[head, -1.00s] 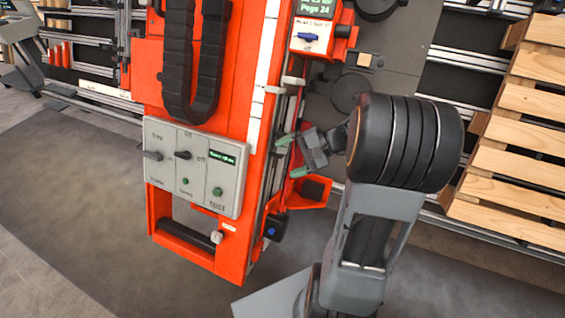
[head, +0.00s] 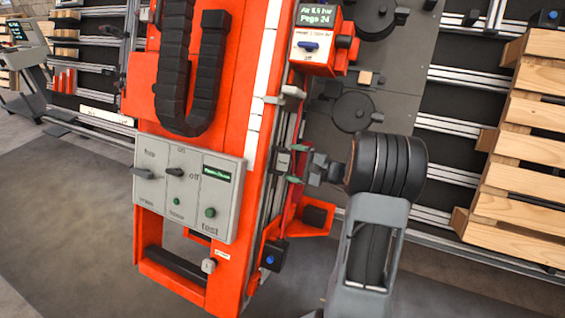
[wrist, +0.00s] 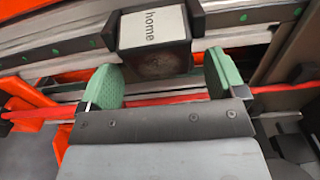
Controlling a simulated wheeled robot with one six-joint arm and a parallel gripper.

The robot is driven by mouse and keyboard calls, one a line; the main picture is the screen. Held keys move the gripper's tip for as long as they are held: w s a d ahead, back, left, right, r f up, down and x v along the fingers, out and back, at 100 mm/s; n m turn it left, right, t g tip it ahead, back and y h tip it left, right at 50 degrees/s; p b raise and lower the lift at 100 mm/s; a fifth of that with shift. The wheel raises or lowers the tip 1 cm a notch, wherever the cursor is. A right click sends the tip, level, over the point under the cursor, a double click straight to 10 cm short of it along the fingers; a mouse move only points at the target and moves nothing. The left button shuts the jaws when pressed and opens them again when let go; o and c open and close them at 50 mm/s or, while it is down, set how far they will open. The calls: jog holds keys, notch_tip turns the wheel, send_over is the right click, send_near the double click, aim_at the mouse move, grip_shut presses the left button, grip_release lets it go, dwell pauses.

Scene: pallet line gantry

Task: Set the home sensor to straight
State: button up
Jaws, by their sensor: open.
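The home sensor (wrist: 153,28) is a dark block with a pale label reading "home", on the rail in the wrist view. It looks slightly tilted in that picture; I cannot tell whether it is square to the rail. In the head view it shows as a small block (head: 283,162) on the right side of the orange column. My gripper (head: 296,164) is open, with green fingertips just right of the sensor. In the wrist view my gripper (wrist: 163,72) has one fingertip on each side of the sensor's near end. I cannot tell whether they touch it.
A red bar (wrist: 40,113) crosses under the fingers. A grey control panel (head: 189,188) with knobs is on the orange column (head: 255,90). An orange bracket (head: 300,235) is below the gripper, and a valve box (head: 314,55) above. Wooden pallets (head: 530,150) stand at right.

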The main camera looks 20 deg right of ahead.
aim_at(283, 160)
jog(key=shift+x, duration=1.9)
jog(key=shift+c, duration=0.3)
jog(key=c, duration=0.9)
jog(key=shift+o, duration=0.2)
jog(key=shift+s+d+m+t+h+b, duration=0.15)
jog(key=shift+m+t+h+b, duration=0.15)
jog(key=shift+m+h, duration=0.5)
jog(key=shift+s+d+m+t+h+b, duration=0.15)
jog(key=shift+m+h+b, duration=0.2)
jog(key=shift+h, duration=0.7)
jog(key=shift+s+d+m+t+h+b, duration=0.15)
jog(key=shift+m+t+h+b, duration=0.1)
jog(key=shift+m+h, duration=0.55)
jog(key=shift+n, duration=0.25)
jog(key=o, duration=0.9)
jog(key=p+v, duration=0.1)
jog(key=v, duration=0.6)
jog(key=p+v, duration=0.1)
jog(key=v, duration=0.5)
jog(key=shift+s+r, duration=0.1)
jog(key=shift+s, duration=0.35)
